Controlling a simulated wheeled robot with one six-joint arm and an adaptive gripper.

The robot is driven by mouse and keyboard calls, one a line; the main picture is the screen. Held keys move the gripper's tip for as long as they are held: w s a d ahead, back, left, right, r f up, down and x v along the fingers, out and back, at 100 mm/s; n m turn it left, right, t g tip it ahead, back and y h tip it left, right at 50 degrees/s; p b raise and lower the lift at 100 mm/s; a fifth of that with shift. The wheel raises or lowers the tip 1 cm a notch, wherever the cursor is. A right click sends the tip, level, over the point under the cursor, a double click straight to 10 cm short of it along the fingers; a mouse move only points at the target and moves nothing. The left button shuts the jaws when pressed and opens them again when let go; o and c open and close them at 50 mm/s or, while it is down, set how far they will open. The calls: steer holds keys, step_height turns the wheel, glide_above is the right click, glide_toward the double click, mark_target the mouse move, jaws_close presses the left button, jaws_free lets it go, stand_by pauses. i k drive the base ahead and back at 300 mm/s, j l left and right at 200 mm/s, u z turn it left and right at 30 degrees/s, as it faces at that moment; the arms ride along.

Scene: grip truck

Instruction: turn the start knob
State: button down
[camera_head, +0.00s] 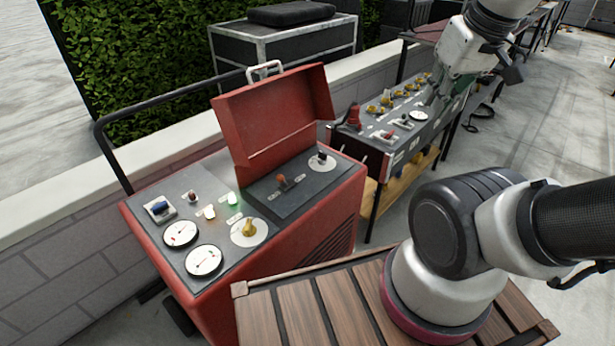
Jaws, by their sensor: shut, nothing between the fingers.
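A red machine (323,239) with a raised red lid (275,115) stands left of centre. Its grey panel has a yellow knob (249,228) on a round white plate. A black knob (322,157) on another round white plate and a red-topped lever (282,181) sit on the raised dark section near the lid. I cannot read which knob is the start knob. My gripper (432,97) is at the upper right, shut and empty, in front of or over the second panel, well away from the red machine's knobs.
A second panel (385,140) with several yellow knobs stands behind on a wooden-shelved frame. The red panel also bears two dials (203,260), a lit green lamp (233,198) and a blue switch (159,208). A black handrail (112,160) and low wall (60,250) lie left.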

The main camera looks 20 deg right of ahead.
mark_target(323, 156)
steer(key=i+l, duration=0.35)
steer(key=l, duration=0.2)
steer(key=i+l+z, duration=0.15)
steer(key=i+l, duration=0.2)
steer(key=l, duration=0.2)
